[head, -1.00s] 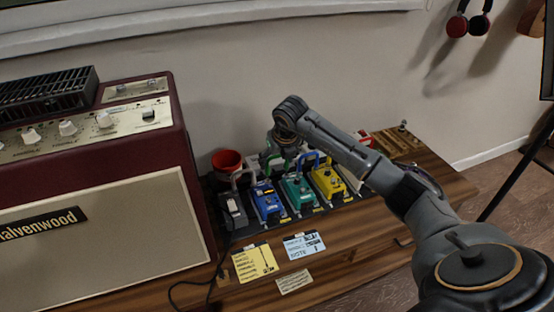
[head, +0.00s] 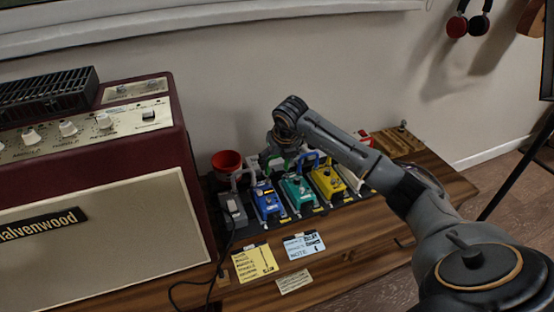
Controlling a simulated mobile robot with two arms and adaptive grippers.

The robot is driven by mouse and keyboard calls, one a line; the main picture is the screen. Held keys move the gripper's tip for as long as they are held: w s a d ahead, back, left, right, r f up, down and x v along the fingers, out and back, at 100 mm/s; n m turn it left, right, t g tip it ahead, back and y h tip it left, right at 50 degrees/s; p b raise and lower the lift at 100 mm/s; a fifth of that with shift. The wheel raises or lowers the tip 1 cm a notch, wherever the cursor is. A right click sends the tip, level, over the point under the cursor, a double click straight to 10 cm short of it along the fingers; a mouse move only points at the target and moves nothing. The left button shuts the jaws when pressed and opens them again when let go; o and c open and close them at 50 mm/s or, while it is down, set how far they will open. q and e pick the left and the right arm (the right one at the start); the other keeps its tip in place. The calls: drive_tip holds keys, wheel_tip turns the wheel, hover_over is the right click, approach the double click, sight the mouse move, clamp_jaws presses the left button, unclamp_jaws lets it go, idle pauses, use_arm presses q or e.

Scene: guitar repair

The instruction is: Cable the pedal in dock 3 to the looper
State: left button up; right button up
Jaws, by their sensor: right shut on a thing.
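A row of pedals stands on the dark board: a grey one (head: 232,211) at the left, then a blue one (head: 268,203), a teal one (head: 297,192) and a yellow one (head: 328,183). Dock numbers and the looper's label are not readable. Coloured cable loops rise behind the pedals, including a pale one (head: 241,174) and a blue one (head: 311,157). My right gripper (head: 267,159) points down behind the blue and teal pedals, shut on what looks like a cable end; the fingertips are small and partly hidden. My left gripper is out of view.
A maroon amplifier (head: 190,170) stands close at the left. A red cup (head: 227,162) is behind the grey pedal. Yellow (head: 254,262) and blue (head: 303,245) notes lie in front. A black cable (head: 187,284) runs along the bench (head: 360,240). The wall is close behind.

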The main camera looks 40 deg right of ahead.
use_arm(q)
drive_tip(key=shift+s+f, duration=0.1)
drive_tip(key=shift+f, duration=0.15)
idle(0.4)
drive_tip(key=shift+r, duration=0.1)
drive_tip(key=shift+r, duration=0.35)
use_arm(e)
drive_tip(key=shift+f, duration=0.15)
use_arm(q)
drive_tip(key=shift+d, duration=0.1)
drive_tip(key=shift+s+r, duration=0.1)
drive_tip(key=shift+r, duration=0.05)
use_arm(e)
drive_tip(key=shift+f, duration=0.15)
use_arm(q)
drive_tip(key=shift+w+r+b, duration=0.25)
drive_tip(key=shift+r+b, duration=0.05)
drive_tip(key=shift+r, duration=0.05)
use_arm(e)
drive_tip(key=shift+f, duration=0.15)
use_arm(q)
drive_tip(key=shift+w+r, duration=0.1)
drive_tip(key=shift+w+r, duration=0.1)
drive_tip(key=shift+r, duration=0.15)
use_arm(e)
drive_tip(key=shift+f, duration=0.15)
